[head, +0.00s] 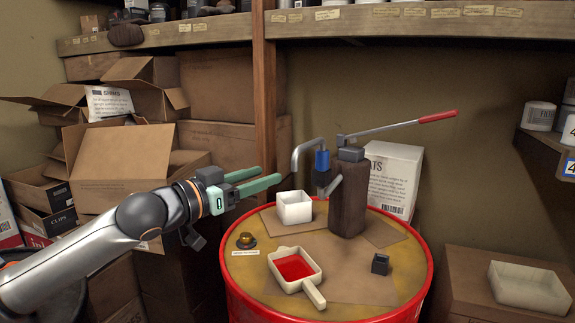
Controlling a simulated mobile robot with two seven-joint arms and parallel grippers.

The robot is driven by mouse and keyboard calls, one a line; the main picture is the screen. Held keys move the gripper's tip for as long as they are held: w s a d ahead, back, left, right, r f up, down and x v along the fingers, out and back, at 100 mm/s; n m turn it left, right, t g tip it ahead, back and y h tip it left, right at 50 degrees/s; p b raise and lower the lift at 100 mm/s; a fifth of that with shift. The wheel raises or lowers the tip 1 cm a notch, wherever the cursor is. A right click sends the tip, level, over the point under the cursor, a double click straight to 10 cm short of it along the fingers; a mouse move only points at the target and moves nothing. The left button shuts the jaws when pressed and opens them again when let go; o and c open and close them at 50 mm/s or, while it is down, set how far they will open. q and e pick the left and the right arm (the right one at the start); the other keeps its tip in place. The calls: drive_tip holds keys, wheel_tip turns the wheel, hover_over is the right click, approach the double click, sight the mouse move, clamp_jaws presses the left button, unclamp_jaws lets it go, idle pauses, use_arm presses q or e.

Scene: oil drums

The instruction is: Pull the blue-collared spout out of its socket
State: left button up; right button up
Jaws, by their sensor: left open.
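A curved grey spout (306,151) with a blue collar (322,160) sits at the left side of a brown hand pump (347,200) on a red-rimmed drum (232,284). The spout's tip points down and to the left. The socket below the collar is partly visible; a grey lever stands beside it. My left gripper (277,176) is open and empty, its green fingers pointing right, left of the spout and apart from it in the picture. My right gripper is not in view.
A white square cup (294,208), a scoop with red liquid (294,268), a small dark block (380,264) and a brass cap (246,241) stand on the drum. The pump's red handle (437,116) extends right. Cardboard boxes (120,165) fill the left.

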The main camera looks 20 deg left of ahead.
sight(292, 166)
use_arm(q)
drive_tip(key=p+x, duration=0.1)
drive_tip(key=x, duration=0.8)
drive_tip(key=shift+w+d, duration=0.15)
drive_tip(key=shift+w, duration=0.25)
drive_tip(key=shift+c, duration=0.2)
clamp_jaws()
idle(1.6)
